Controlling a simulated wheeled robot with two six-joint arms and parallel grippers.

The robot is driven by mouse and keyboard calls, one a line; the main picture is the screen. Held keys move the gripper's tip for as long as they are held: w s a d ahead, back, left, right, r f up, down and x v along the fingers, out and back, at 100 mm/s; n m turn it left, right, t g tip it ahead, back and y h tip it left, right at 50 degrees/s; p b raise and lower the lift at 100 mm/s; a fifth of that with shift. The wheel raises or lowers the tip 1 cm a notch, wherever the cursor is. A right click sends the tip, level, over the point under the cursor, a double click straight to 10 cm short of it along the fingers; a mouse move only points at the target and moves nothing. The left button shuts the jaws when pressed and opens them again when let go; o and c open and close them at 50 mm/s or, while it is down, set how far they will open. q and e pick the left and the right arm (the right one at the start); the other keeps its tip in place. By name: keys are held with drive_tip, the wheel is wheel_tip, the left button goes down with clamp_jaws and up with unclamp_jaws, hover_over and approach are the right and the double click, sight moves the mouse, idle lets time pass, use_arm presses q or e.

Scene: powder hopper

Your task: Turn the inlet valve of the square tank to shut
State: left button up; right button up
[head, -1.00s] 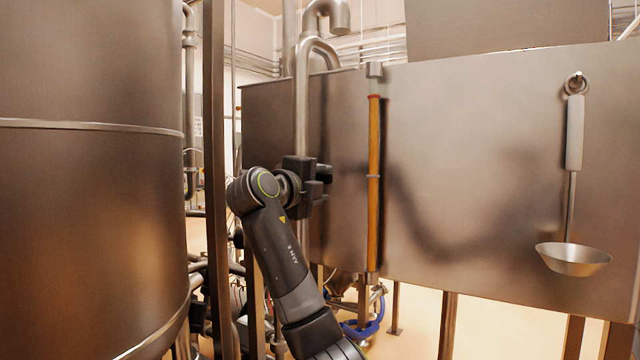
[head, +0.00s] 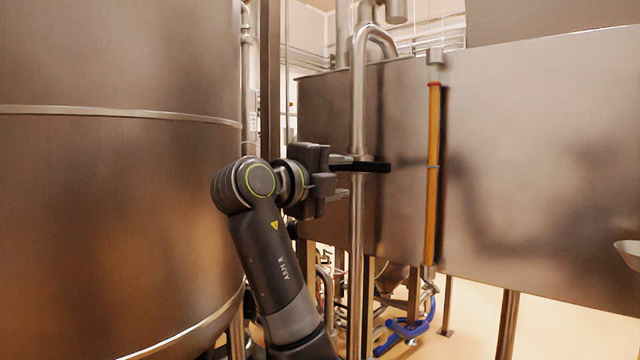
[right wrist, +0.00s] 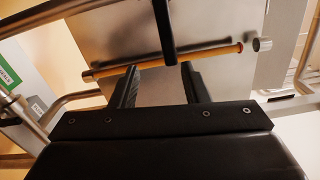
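The square tank (head: 550,180) is the big flat-walled steel tank at the right in the head view, with an orange sight tube (head: 433,170) on its face. A vertical steel inlet pipe (head: 358,110) bends over its top. A black valve lever (head: 375,167) looks roughly level, crosswise to this pipe. My right gripper (head: 346,176) is just left of the lever, fingers apart. In the right wrist view the lever (right wrist: 165,30) points down toward the gap between the two open fingers (right wrist: 158,85). I cannot tell whether it touches either finger. My left gripper is not in view.
A large round steel tank (head: 110,220) fills the left, close to my right arm. A thin post (head: 270,80) stands behind the arm. Below are pipes and a blue hose (head: 405,335). A ladle's bowl (head: 630,252) shows at the right edge.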

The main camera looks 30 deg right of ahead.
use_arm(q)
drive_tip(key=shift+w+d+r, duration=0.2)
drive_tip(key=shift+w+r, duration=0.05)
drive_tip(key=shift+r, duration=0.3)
use_arm(e)
drive_tip(key=shift+v, duration=2.35)
